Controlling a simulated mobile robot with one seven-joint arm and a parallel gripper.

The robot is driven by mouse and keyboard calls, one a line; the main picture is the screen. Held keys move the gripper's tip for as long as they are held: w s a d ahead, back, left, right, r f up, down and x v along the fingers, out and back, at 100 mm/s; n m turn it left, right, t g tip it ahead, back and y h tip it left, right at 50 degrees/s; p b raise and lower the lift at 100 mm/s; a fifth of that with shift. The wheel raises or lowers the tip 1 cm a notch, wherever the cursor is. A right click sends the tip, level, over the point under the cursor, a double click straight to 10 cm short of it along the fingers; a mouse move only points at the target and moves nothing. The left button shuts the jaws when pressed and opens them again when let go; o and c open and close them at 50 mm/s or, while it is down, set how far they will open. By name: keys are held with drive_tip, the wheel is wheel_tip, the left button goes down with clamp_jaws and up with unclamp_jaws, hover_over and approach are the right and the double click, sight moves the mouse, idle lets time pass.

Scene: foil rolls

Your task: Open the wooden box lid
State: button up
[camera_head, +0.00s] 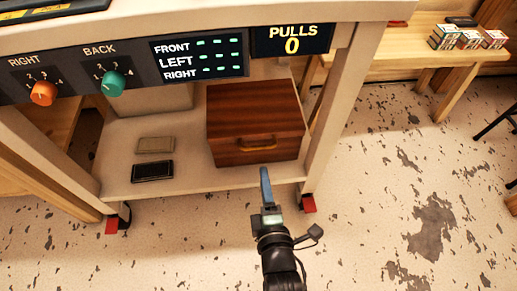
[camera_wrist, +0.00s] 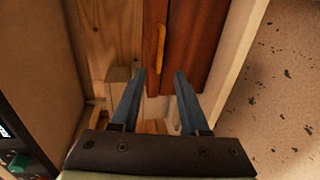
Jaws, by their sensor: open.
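A dark reddish-brown wooden box (camera_head: 240,103) with a closed lid sits on the cart's lower shelf. A yellowish handle (camera_head: 257,144) is on its front face. In the wrist view the box (camera_wrist: 196,40) is at upper middle, and its handle (camera_wrist: 160,46) lies beyond and between my fingers. My gripper (camera_head: 265,172) is in front of the box, just below the handle in the head view. The wrist view shows my gripper (camera_wrist: 159,74) open, with nothing between its two blue fingers. It looks apart from the handle.
The box is on the cart's pale lower shelf (camera_head: 190,178), under a panel with knobs and displays. A black flat object (camera_head: 152,171) and a beige one (camera_head: 155,144) lie left of it. A cart leg (camera_head: 337,95) stands close on its right. Open floor lies in front.

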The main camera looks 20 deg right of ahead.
drive_tip(key=b+x, duration=0.4)
drive_tip(key=x, duration=0.6)
drive_tip(key=shift+w+b, duration=0.2)
drive_tip(key=shift+b, duration=0.1)
drive_tip(key=shift+d, duration=0.1)
drive_tip(key=shift+f, duration=0.1)
clamp_jaws()
idle(0.8)
